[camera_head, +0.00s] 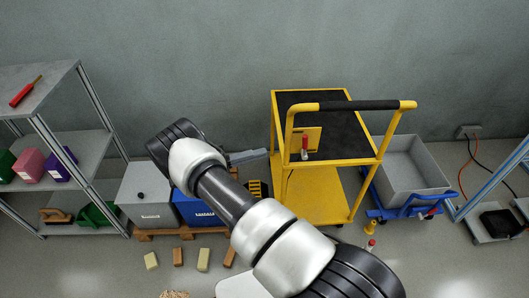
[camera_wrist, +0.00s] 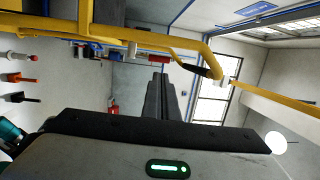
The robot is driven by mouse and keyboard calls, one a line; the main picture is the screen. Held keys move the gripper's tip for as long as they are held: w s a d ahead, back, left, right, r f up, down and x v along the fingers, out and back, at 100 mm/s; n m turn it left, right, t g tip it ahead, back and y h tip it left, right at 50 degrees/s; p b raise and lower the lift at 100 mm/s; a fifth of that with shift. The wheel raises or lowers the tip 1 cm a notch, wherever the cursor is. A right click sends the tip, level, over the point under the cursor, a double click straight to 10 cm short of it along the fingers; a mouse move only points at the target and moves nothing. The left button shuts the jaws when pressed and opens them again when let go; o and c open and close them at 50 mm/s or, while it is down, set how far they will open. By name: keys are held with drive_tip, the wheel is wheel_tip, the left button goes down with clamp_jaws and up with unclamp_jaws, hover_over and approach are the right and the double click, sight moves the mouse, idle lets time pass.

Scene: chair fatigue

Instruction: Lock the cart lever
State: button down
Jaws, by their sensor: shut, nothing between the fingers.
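The yellow cart (camera_head: 320,185) stands right of centre in the head view, with a black top and a black-gripped push handle (camera_head: 360,105). A small upright lever with a red tip (camera_head: 304,146) stands at the cart's near side, in front of a yellow plate. My gripper (camera_head: 264,153) is left of the cart, level with its top deck and apart from the lever. In the wrist view my gripper (camera_wrist: 160,82) is shut and empty, with the yellow cart frame (camera_wrist: 120,35) across the top. I cannot surely pick out the lever there.
A grey shelf (camera_head: 85,150) stands at the left. A grey box (camera_head: 147,200) and a blue box (camera_head: 195,208) sit on a pallet beside the cart. A grey bin (camera_head: 410,170) on a blue dolly is close on the cart's right. Small blocks (camera_head: 203,260) lie on the floor in front.

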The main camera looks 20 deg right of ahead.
approach(306, 139)
drive_tip(key=d+f, duration=0.2)
drive_tip(key=d, duration=0.4)
drive_tip(key=shift+w+a+r, duration=0.15)
drive_tip(key=shift+r, duration=0.05)
drive_tip(key=d+r+y+p, duration=0.1)
drive_tip(key=y+p, duration=0.1)
drive_tip(key=p, duration=0.2)
drive_tip(key=shift+d+r, duration=0.15)
drive_tip(key=shift+r, duration=0.25)
drive_tip(key=shift+s+d+r+m+y+p, duration=0.2)
drive_tip(key=shift+d+y+p, duration=0.1)
drive_tip(key=shift+y+p, duration=0.25)
drive_tip(key=shift+s+d+r+m+y+p, duration=0.1)
drive_tip(key=shift+s+d+m+y+p, duration=0.2)
drive_tip(key=shift+p, duration=0.4)
drive_tip(key=shift+d+t+y+p, duration=0.3)
drive_tip(key=shift+d+y+p, duration=0.35)
drive_tip(key=shift+y+p, duration=0.2)
drive_tip(key=shift+s+d+f+y, duration=0.15)
drive_tip(key=shift+d+y, duration=0.15)
drive_tip(key=shift+y, duration=0.1)
drive_tip(key=shift+s+d+f, duration=0.2)
drive_tip(key=shift+d, duration=0.45)
drive_tip(key=shift+s+d+f, duration=0.15)
drive_tip(key=shift+s+d, duration=0.05)
drive_tip(key=shift+d, duration=0.4)
drive_tip(key=shift+s+d+f, duration=0.15)
drive_tip(key=shift+d+f, duration=0.05)
drive_tip(key=shift+d, duration=0.45)
